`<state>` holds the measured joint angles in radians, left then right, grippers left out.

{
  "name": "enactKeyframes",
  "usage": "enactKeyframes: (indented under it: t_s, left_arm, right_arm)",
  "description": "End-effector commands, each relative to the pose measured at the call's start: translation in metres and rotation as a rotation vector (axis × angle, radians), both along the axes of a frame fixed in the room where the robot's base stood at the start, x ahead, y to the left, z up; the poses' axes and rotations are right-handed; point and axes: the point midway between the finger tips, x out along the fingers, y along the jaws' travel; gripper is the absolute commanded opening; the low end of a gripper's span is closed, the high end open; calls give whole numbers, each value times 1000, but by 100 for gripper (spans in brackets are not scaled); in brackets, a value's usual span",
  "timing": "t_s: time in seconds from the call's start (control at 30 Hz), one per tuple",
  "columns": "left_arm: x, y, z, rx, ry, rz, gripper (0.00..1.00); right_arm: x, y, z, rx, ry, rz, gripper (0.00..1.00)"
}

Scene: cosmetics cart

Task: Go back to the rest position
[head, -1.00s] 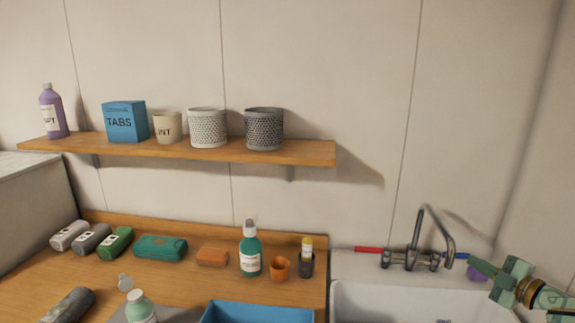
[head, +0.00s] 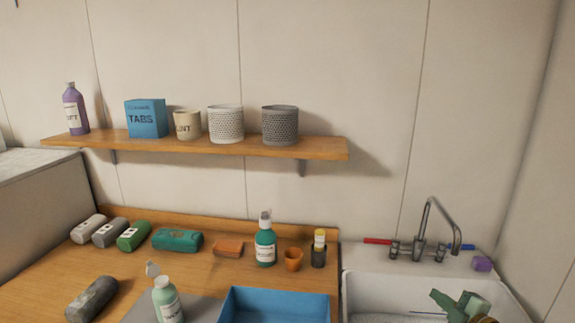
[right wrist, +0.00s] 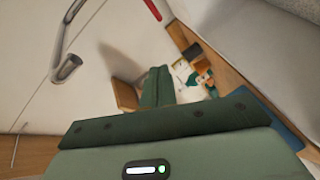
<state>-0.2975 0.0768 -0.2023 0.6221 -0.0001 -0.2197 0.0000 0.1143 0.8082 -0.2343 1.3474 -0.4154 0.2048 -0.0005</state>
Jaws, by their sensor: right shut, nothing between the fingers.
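My right gripper (head: 446,300) is green and shows low at the right of the head view, in front of the white sink basin (head: 385,287). It is shut and holds nothing. Its green body fills the bottom of the right wrist view, where the tap spout (right wrist: 68,68) shows at the upper left. My left gripper is in neither view.
A chrome tap (head: 423,240) stands behind the sink, with a purple block (head: 482,264) to its right. The wooden counter (head: 50,290) holds a blue tray (head: 275,292), pump bottles (head: 265,245), an orange cup (head: 293,260) and several cases. A loaded shelf (head: 310,149) hangs above.

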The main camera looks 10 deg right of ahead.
Motion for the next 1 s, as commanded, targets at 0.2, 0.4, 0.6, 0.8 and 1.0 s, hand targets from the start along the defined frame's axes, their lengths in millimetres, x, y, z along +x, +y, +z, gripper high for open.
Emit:
enactKeyframes:
  t_s: [0.2,0.4,0.6,0.8,1.0]
  left_arm:
    - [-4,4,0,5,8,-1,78]
    - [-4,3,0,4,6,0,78]
    - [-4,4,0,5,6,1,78]
    - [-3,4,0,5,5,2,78]
    - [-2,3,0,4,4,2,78]
  right_arm:
    - [-40,79,-41,39,100,-131,0]
    - [-117,138,-56,72,288,-340,0]
    - [-181,156,-49,74,449,-488,0]
    - [-234,159,-36,67,583,-595,0]
    - [-280,158,-23,51,704,-680,0]
